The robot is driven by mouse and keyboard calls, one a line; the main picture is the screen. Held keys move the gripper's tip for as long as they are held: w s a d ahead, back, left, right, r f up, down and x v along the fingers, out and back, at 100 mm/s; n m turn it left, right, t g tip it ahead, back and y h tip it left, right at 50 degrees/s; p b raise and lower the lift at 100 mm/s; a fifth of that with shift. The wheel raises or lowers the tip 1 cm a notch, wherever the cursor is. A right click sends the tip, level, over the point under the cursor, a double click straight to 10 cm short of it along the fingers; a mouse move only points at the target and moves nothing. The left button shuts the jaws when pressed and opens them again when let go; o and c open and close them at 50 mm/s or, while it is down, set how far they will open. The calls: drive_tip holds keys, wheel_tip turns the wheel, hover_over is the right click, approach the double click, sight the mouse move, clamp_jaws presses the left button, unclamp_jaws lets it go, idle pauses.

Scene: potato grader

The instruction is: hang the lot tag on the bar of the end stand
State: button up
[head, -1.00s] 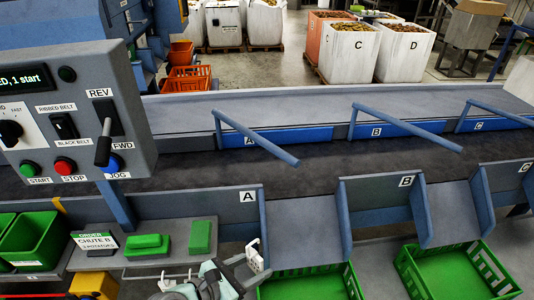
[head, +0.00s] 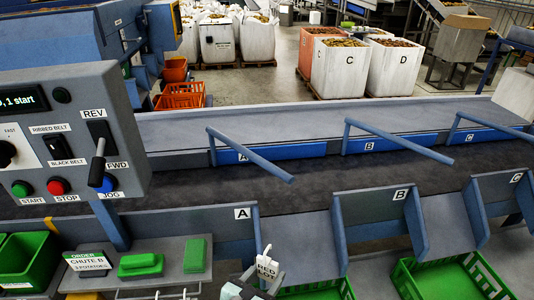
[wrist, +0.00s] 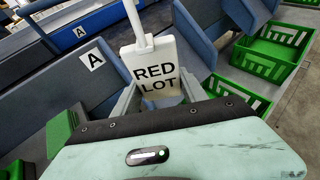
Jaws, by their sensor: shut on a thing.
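The lot tag (head: 267,266) is a white plate reading RED LOT, with a white stem standing up from its top edge. My gripper (head: 258,280) is shut on it at the bottom of the head view, in front of chute A. In the wrist view the tag (wrist: 155,72) is upright, facing the camera between the grey fingers of my gripper (wrist: 160,98). Its white stem runs up out of the top of that view. The fingers hide its lower edge. I cannot make out the end stand or its bar in either view.
A control panel (head: 60,140) stands at the left. Chute dividers and green crates (head: 455,276) lie to the right. A shelf holds an order card (head: 90,260) and green blocks (head: 140,264). The dark belt (head: 330,172) runs behind, with blue diverter arms (head: 250,155) over it.

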drive_tip(key=w+r+n+y, duration=0.1)
drive_tip(key=w+n+y, duration=0.1)
drive_tip(key=w, duration=0.4)
wheel_tip(320, 180, up, 30)
drive_tip(key=m+g+h+p, duration=0.4)
drive_tip(key=m+h+p, duration=0.25)
drive_tip(key=p, duration=3.15)
hover_over(267, 264)
drive_tip(key=d, duration=0.7)
drive_tip(key=s+a+f+n+t+y+b, duration=0.15)
drive_tip(key=s+a+f+b, duration=0.25)
drive_tip(key=a+f+b, duration=0.45)
drive_tip(key=s+a+f+n+t+y+b, duration=0.1)
drive_tip(key=s+a+f+n+y+b, duration=0.15)
drive_tip(key=a+f+b, duration=0.6)
drive_tip(key=s+a+f+n+t+y+b, duration=0.1)
drive_tip(key=s+a+f+t+y+b, duration=0.1)
drive_tip(key=s+a+f+b, duration=0.6)
drive_tip(key=s+a+f+n+y+b, duration=0.2)
drive_tip(key=s+a+f+b, duration=0.3)
drive_tip(key=f, duration=0.4)
drive_tip(key=s+a+f+n+y+b, duration=0.2)
drive_tip(key=s+a+f+b, duration=0.3)
drive_tip(key=s+f+b, duration=0.2)
drive_tip(key=s+a+f+n+y+b, duration=0.2)
drive_tip(key=s+a+f+b, duration=0.4)
drive_tip(key=f+b, duration=0.2)
wheel_tip(267, 264, down, 3)
drive_tip(key=shift+s+r, duration=0.15)
drive_tip(key=shift+s, duration=0.05)
